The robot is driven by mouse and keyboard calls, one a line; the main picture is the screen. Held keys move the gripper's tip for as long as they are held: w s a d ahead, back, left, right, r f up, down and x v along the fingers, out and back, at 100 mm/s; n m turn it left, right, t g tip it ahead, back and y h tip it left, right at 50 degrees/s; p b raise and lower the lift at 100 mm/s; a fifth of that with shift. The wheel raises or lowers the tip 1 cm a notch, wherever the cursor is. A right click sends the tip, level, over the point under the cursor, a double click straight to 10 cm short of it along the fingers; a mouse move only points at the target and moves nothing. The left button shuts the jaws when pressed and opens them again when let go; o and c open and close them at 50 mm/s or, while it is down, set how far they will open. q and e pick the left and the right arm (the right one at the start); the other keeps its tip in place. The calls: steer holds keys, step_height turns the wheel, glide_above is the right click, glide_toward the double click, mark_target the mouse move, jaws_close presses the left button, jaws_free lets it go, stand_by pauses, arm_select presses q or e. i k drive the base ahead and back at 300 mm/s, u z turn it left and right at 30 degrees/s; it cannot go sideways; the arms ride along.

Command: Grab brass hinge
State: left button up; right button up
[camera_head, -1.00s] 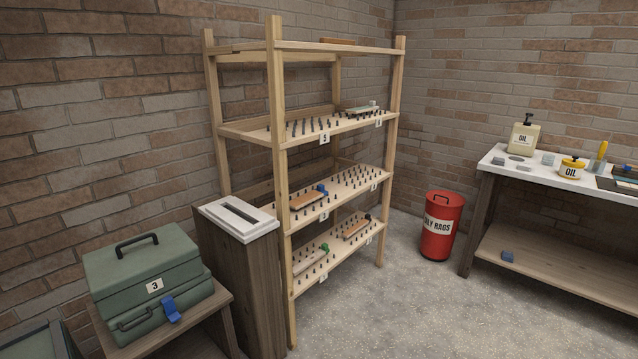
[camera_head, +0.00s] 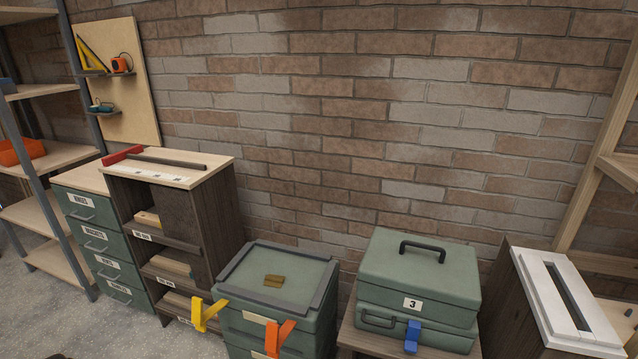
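A small brass-coloured piece (camera_head: 274,280), made of two flat bars side by side, lies on the recessed top of a green case (camera_head: 318,292) with a dark raised rim. It looks like a hinge, but it is too small to be sure. A yellow lever-like part (camera_head: 206,314) and an orange one (camera_head: 279,338) show at the front of this case. Neither of my grippers is in view.
A dark wood cabinet (camera_head: 207,208) and labelled green drawers (camera_head: 98,245) stand left. Floor (camera_head: 125,325) shows at lower left.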

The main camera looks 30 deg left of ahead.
mark_target(273, 280)
steer(key=u, duration=0.7)
steer(key=i, duration=0.95)
steer(key=u, duration=0.45)
